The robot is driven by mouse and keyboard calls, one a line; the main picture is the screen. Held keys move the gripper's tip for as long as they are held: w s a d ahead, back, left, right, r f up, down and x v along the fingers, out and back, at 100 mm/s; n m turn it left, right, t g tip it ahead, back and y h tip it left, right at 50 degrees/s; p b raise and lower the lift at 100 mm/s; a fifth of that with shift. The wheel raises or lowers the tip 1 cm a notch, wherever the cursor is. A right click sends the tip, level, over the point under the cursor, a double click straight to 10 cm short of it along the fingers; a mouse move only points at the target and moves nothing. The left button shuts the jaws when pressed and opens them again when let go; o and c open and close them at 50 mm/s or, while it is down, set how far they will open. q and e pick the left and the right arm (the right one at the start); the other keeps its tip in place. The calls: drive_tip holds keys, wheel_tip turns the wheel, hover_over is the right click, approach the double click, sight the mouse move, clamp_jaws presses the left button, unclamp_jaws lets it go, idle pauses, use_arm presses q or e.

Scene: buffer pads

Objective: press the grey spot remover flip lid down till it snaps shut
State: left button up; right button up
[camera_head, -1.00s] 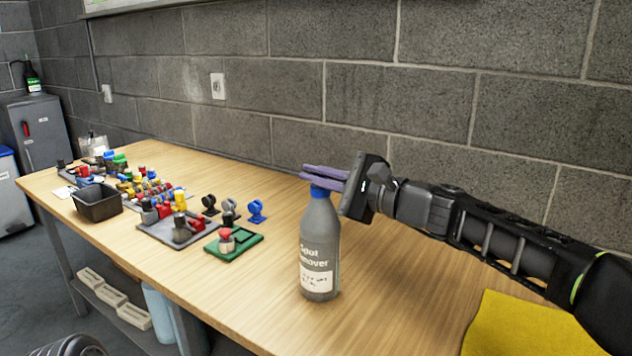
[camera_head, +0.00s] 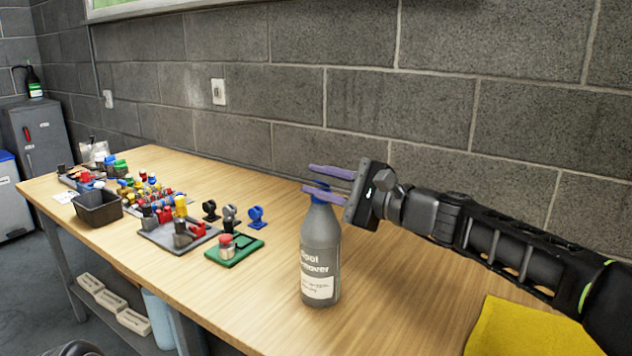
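The grey spot remover bottle (camera_head: 320,250) stands upright near the table's front edge, its label facing me. Its blue top (camera_head: 320,198) shows only in part. The purple fingers of my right gripper hide the rest, so I cannot tell how the flip lid stands. My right gripper (camera_head: 318,180) reaches in from the right at the bottle's top. Its fingers are apart, one above the other, with a clear gap. The lower finger overlaps the blue top in the picture; contact is unclear. My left gripper is not in view.
A green pad (camera_head: 235,250) with a red-topped part lies left of the bottle. Blue and dark round parts (camera_head: 256,217), a grey tray (camera_head: 178,236) and a black bin (camera_head: 98,208) are farther left. A yellow cloth (camera_head: 525,328) lies front right. The block wall stands behind.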

drive_tip(key=v, duration=0.7)
drive_tip(key=shift+b, duration=0.4)
